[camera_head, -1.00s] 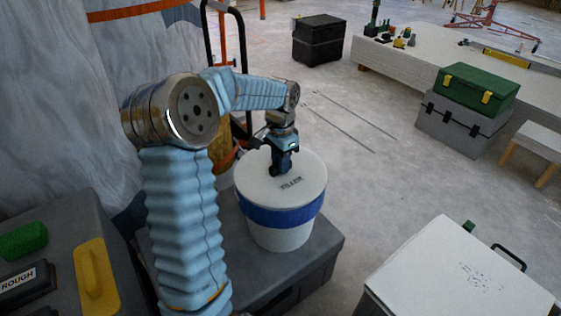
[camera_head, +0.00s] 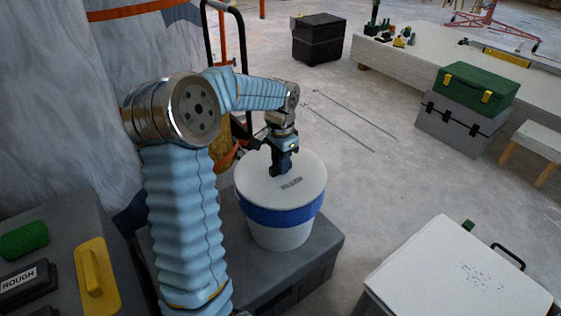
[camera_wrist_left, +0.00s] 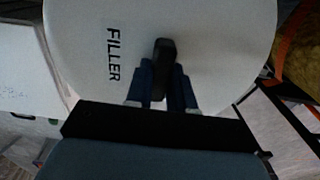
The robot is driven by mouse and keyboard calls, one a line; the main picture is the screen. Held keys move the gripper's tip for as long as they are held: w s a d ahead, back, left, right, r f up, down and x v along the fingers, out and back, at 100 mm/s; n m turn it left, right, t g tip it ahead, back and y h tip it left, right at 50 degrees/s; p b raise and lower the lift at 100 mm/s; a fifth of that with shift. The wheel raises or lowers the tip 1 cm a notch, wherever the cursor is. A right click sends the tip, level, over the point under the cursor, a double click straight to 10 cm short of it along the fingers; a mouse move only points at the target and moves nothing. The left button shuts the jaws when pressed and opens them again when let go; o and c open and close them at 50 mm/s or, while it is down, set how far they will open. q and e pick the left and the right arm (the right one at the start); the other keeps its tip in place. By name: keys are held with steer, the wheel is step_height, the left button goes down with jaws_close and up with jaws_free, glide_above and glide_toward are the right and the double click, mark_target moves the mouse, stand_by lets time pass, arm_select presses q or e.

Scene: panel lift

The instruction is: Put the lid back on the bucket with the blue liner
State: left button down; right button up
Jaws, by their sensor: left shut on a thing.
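The white bucket (camera_head: 281,237) with a blue liner band (camera_head: 281,214) stands upright on a dark grey case. The round white lid (camera_head: 305,168), lettered "FILLER", lies over the bucket's top; whether it is fully seated I cannot tell. My left gripper (camera_head: 281,172) comes down from above and is shut on the lid's dark handle. In the left wrist view the lid (camera_wrist_left: 215,45) fills the upper middle, and the handle (camera_wrist_left: 163,55) is between the two blue fingers of my left gripper (camera_wrist_left: 162,82). The bucket is hidden below the lid there. My right gripper is not in view.
The dark grey case (camera_head: 325,250) bears the bucket. A grey case with a green block and yellow float (camera_head: 95,280) stands at lower left. A white-topped box (camera_head: 450,275) is at lower right. A hand truck (camera_head: 240,60) stands behind.

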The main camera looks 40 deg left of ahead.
arm_select(q)
steer(key=shift+c, duration=2.1)
jaws_free()
steer(key=shift+r+p, duration=2.15)
steer(key=shift+r, duration=0.4)
steer(key=shift+r+p, duration=0.3)
steer(key=shift+r, duration=0.7)
jaws_close()
